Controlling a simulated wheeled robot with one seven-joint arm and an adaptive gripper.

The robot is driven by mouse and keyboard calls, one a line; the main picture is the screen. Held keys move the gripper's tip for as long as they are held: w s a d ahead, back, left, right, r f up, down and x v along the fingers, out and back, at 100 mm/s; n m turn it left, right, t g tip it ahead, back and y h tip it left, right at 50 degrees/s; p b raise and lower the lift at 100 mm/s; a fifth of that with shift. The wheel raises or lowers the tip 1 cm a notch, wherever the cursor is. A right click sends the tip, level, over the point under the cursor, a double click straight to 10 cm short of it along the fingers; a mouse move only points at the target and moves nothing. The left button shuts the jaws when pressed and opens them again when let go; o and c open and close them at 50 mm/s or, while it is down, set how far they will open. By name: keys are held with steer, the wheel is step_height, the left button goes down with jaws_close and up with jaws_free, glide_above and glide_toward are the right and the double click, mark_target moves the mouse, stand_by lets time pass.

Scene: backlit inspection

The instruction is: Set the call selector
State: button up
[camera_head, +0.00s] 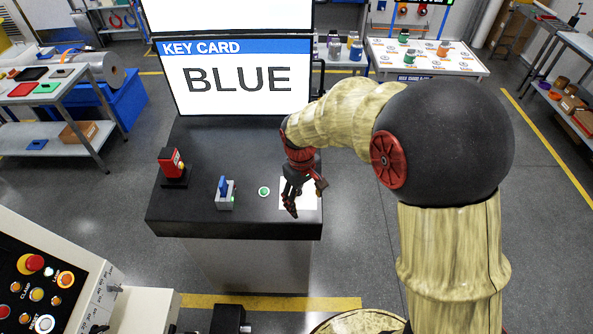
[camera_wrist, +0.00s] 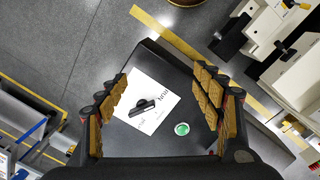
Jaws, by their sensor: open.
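The call selector is a black knob (camera_wrist: 142,107) on a white plate (camera_wrist: 128,88) on the dark tabletop. In the wrist view the knob lies between my fingers, nearer the left one. My gripper is open and empty, and the knob appears apart from the fingers. A screen (camera_head: 236,82) behind the table reads "KEY CARD" and "BLUE".
A round green button (camera_head: 264,191) is left of the plate; it also shows in the wrist view (camera_wrist: 182,129). Farther left are a grey box with a blue lever (camera_head: 225,194) and a red device (camera_head: 173,166). A control panel (camera_head: 40,282) stands at lower left.

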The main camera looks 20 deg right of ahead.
steer(key=w+n, duration=0.1)
steer(key=w, duration=0.2)
steer(key=w+n, duration=0.1)
steer(key=w, duration=0.3)
steer(key=w+n+t+p, duration=0.1)
steer(key=w, duration=0.3)
steer(key=shift+f+n, duration=0.3)
steer(key=shift+f, duration=0.05)
steer(key=shift+s+d+n, duration=0.1)
steer(key=shift+n, duration=0.2)
steer(key=shift+s, duration=0.15)
steer(key=shift+f, duration=0.3)
steer(key=f, duration=0.2)
steer(key=f+p, duration=0.1)
steer(key=f, duration=0.1)
steer(key=w+f, duration=0.1)
steer(key=f, duration=0.2)
steer(key=shift+d, duration=0.35)
steer(key=shift+r, duration=0.1)
steer(key=c, duration=0.3)
steer(key=c, duration=0.8)
